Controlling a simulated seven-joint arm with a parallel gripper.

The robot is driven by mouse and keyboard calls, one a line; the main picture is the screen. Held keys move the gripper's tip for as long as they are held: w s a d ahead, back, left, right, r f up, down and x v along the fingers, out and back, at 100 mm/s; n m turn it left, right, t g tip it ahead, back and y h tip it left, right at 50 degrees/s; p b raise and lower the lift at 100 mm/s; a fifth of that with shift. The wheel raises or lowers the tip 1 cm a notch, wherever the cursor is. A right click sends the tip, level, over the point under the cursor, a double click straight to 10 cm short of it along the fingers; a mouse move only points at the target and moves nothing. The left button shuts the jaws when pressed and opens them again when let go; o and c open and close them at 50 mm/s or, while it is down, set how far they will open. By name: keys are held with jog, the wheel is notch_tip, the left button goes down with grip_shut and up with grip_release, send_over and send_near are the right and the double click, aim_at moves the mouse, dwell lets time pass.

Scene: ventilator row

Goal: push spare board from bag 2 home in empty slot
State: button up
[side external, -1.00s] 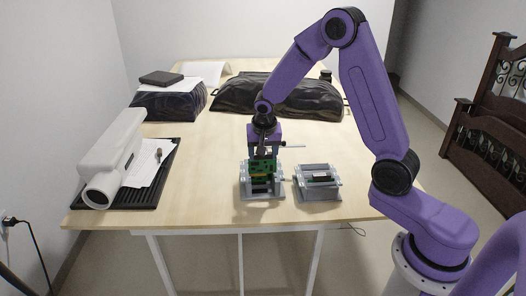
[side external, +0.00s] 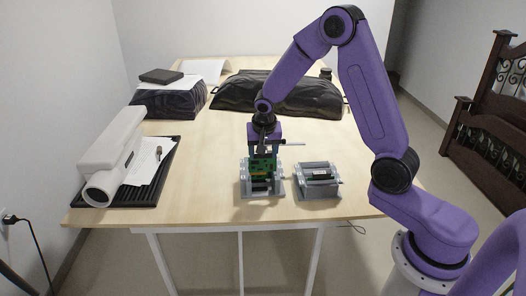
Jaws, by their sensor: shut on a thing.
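A green circuit board (side external: 261,166) stands upright in the left grey rack (side external: 275,192), near the front of the table. My gripper (side external: 262,150) points down from above and is shut on the board's upper part. The board's lower edge is hidden by the rack, so I cannot tell how deep it sits. The right grey rack (side external: 319,190) stands a little apart. Its slots are too small to read. Two dark bags lie at the back: a smaller one (side external: 168,104) at the left and a long one (side external: 280,97) in the middle.
A white cylindrical device (side external: 113,155) and papers (side external: 146,168) lie on a black ribbed mat (side external: 128,198) at the left. A dark flat item (side external: 161,76) tops the left bag. The wooden table (side external: 205,150) is clear between mat and racks.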

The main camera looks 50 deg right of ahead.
aim_at(263, 172)
jog(key=shift+f, duration=3.25)
dwell(1.9)
jog(key=o, duration=1.1)
jog(key=shift+r, duration=0.15)
jog(key=shift+r, duration=3.4)
